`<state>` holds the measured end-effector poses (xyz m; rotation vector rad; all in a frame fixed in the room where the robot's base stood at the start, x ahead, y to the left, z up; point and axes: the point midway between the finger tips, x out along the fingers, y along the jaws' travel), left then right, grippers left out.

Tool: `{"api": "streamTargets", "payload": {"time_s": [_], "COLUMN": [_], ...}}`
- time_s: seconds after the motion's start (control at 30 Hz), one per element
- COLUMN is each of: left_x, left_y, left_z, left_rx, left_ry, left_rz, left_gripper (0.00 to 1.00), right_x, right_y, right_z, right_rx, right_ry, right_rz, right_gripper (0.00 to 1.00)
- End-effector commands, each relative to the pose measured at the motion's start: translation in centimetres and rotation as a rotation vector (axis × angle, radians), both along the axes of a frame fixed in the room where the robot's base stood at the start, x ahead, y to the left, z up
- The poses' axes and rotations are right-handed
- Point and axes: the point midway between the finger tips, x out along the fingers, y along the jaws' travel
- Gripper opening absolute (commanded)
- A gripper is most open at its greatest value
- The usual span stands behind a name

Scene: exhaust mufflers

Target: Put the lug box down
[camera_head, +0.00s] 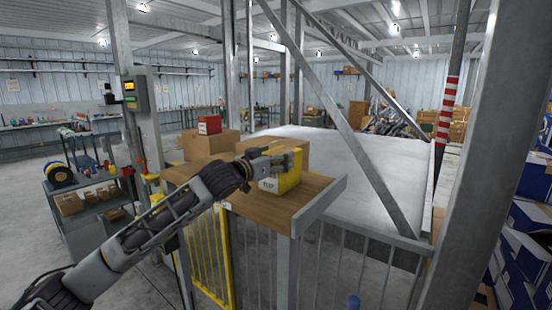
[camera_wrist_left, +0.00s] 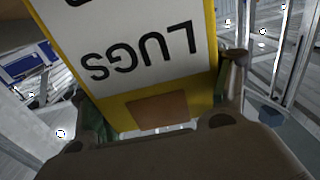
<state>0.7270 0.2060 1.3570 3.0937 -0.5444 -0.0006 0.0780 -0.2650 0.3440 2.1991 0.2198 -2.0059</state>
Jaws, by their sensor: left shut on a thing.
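The lug box is yellow with white label panels. My right gripper is not in view.
Brown cartons (camera_head: 206,145) and a red box (camera_head: 209,125) stand at the back of the bench top. A metal edge plate (camera_head: 322,203) bounds its right side. Steel posts and a diagonal brace (camera_head: 340,120) stand close on the right. Bare wood shows left of the lug box.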

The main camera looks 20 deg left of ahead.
Motion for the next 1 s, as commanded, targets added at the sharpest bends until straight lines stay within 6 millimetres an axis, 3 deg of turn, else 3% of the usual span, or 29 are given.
{"api": "streamTargets", "payload": {"time_s": [0.03, 0.2, 0.7, 1.0], "left_x": [0.0, 0.0, 0.0, -1.9], "left_y": [0.0, 0.0, 0.0, 0.7], "left_z": [-0.1, -0.1, 0.2, 0.0], "left_rx": [0.000, 0.000, 0.000, -0.001], "left_ry": [0.000, 0.000, 0.000, 0.000], "left_rz": [0.000, 0.000, 0.000, 0.000], "left_gripper": [0.78, 1.00, 1.00, 1.00], "right_x": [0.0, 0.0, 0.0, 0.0], "right_y": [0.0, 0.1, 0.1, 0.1], "right_z": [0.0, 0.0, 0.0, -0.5], "right_rx": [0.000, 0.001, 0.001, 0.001], "right_ry": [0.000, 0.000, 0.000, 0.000], "right_rz": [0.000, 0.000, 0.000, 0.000], "right_gripper": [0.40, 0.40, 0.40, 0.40]}}
